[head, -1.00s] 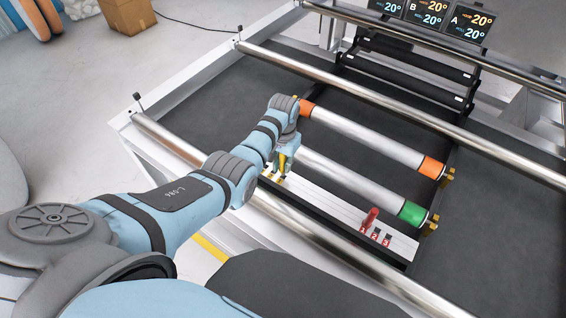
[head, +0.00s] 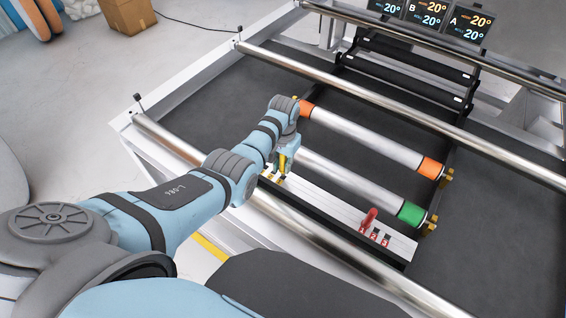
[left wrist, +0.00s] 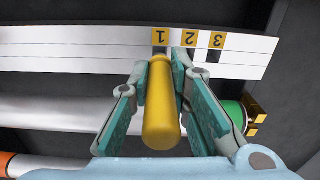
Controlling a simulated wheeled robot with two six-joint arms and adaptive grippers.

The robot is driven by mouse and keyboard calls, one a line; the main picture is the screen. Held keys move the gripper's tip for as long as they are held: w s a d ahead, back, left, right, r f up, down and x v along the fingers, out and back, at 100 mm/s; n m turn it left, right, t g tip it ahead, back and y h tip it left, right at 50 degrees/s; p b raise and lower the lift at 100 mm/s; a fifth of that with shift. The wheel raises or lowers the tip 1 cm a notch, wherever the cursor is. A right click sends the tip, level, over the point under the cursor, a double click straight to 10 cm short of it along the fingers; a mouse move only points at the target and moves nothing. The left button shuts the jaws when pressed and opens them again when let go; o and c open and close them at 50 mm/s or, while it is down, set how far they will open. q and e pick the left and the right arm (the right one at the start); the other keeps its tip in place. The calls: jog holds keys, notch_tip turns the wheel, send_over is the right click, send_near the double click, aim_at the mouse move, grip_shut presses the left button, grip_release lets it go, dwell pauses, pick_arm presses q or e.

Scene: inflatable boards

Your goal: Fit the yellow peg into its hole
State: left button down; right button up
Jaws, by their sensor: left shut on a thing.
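My left gripper (left wrist: 166,100) is shut on the yellow peg (left wrist: 161,110), with a finger on each side of it. In the head view, my left gripper (head: 283,158) is low over the left end of a white strip (head: 320,200), and the yellow peg (head: 283,163) shows below it. In the left wrist view, the strip (left wrist: 90,52) has yellow labels 1, 2 and 3, with dark slots below 2 and 3. The peg's far end is just below label 1 (left wrist: 162,40) and hides what lies there. I cannot tell whether the peg is inside a hole. My right gripper is not in view.
A red peg (head: 369,217) leans at the strip's right end, beside red labels (head: 374,237). A green-ended roller (head: 411,212) and an orange-ended roller (head: 431,167) lie behind the strip. A metal rail (head: 300,232) runs in front.

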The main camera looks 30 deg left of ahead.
aim_at(283, 171)
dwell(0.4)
pick_arm(q)
jog(key=shift+f, duration=0.15)
dwell(0.4)
jog(key=shift+f, duration=0.3)
jog(key=shift+f+b, duration=1.45)
jog(key=shift+f, duration=0.05)
